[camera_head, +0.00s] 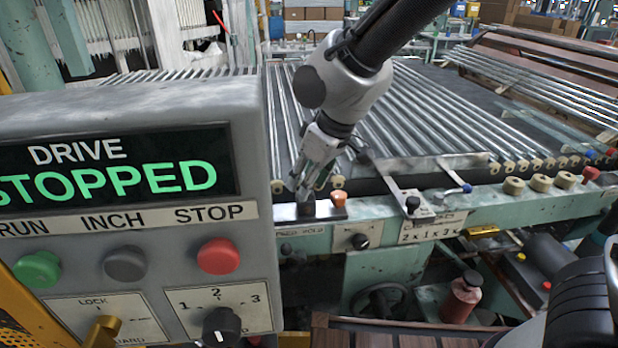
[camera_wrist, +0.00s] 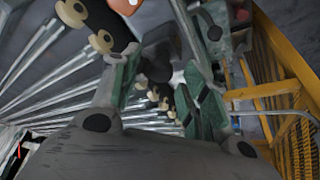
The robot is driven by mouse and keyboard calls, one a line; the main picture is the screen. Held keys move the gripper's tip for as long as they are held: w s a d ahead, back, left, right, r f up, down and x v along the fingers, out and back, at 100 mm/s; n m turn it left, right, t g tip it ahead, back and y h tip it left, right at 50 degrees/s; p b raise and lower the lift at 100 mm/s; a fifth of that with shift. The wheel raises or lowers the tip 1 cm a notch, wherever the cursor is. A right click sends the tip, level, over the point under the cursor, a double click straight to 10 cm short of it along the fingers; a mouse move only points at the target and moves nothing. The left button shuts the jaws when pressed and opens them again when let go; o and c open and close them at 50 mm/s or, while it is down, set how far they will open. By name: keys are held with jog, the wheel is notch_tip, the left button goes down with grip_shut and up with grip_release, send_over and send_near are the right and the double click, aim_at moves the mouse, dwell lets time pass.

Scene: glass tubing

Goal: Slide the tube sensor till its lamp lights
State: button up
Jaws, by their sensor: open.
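My gripper (camera_head: 308,183) is at the front rail of the tube bed, pointing down, its fingers around or just above a small dark block (camera_head: 306,209). That block, which may be the tube sensor, sits on a short rail; I cannot tell whether the fingers touch it. An orange cap (camera_head: 338,198) stands just right of it; I cannot tell if it is a lamp or if it is lit. In the wrist view my gripper's green-padded fingers (camera_wrist: 162,88) are apart, with a dark shape (camera_wrist: 157,62) between them. Part of the orange cap (camera_wrist: 125,4) shows at the top edge.
Parallel glass tubes (camera_head: 425,110) lie on the bed behind. A bracket with a black knob (camera_head: 412,204) stands right on the green front beam (camera_head: 480,205). A grey control panel (camera_head: 130,200) reading "DRIVE STOPPED" fills the left. A yellow guard (camera_wrist: 285,95) shows in the wrist view.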

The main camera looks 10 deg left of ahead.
grip_shut()
jog(key=shift+s+a, duration=0.15)
jog(key=shift+a, duration=0.2)
grip_release()
jog(key=v, duration=1.2)
